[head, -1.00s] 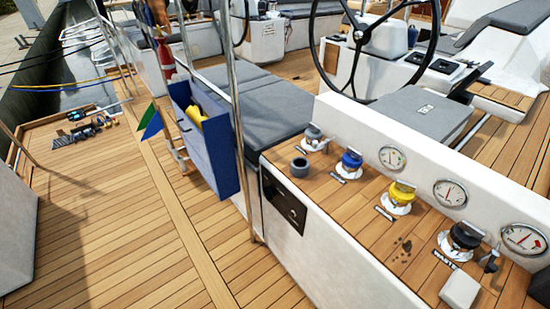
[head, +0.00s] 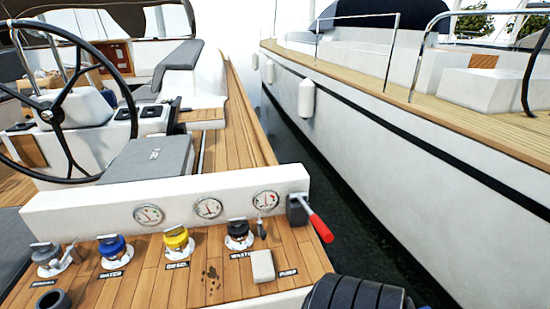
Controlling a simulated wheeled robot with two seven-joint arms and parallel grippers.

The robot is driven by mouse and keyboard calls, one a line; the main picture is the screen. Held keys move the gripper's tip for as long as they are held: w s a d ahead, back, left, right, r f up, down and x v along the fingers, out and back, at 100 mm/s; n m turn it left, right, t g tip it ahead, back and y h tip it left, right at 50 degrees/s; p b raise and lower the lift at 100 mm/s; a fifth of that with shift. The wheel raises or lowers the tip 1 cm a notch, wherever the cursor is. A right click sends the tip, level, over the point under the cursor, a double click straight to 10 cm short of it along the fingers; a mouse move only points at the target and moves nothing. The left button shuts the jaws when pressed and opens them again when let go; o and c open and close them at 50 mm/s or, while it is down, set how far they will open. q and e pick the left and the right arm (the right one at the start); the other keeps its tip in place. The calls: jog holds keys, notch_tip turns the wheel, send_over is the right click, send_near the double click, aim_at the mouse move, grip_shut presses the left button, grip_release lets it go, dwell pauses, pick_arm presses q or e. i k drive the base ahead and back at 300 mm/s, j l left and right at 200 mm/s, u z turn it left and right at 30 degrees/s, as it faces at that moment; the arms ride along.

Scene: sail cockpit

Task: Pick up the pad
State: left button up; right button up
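A small off-white block-shaped pad (head: 262,266) lies on the teak ledge, in front of the black-capped fitting marked waste (head: 239,235) and left of the pump label (head: 288,273). Its whole upper face shows and nothing touches it from above.
Blue (head: 114,249) and yellow (head: 178,241) capped fittings line the ledge (head: 145,290), with gauges behind. A red-handled lever (head: 318,226) juts out at right. Water and a neighbouring hull (head: 400,160) lie beyond.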

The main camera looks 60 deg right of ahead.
aim_at(262, 264)
jog(key=z, duration=1.75)
